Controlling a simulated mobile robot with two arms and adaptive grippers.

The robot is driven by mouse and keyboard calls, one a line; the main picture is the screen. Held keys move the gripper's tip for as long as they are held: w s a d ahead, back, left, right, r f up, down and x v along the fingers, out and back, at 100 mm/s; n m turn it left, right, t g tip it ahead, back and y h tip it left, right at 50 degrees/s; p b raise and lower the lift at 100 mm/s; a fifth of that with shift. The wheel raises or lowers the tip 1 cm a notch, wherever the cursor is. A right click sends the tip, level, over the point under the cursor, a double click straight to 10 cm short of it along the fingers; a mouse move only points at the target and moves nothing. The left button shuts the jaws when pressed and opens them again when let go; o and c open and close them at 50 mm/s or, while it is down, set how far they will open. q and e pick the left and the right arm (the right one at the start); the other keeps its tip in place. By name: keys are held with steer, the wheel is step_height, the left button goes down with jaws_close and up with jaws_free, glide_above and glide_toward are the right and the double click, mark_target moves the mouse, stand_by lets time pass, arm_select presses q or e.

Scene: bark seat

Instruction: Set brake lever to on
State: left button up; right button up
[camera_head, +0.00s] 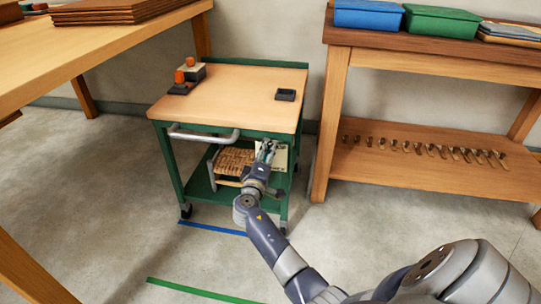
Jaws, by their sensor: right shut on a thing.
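A green-framed cart (232,84) with a wooden top stands in the middle of the view. My right gripper (267,149) is at the cart's front, just below the top's front edge and right of the grey push handle (205,136). It is shut on a small part there, which I take to be the brake lever. The fingers mostly hide that part, so its on or off position cannot be told. A pale card or plate (281,158) shows just behind and right of the fingers. My left gripper is not in view.
Orange-topped items (188,74) and a small dark tray (286,95) sit on the cart top. Wooden benches stand left and right. Blue (213,228) and green (200,291) lines mark the otherwise open floor.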

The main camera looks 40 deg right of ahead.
steer(key=shift+w+a+r+n+p, duration=0.2)
steer(key=shift+w+a+n, duration=0.25)
steer(key=shift+n, duration=0.5)
steer(key=shift+w+a+r+n+p, duration=0.15)
steer(key=shift+w+a+n, duration=0.25)
steer(key=shift+n, duration=0.55)
steer(key=shift+w, duration=0.1)
steer(key=o, duration=1.5)
steer(key=shift+f, duration=0.1)
steer(key=shift+o, duration=0.2)
steer(key=v, duration=1.2)
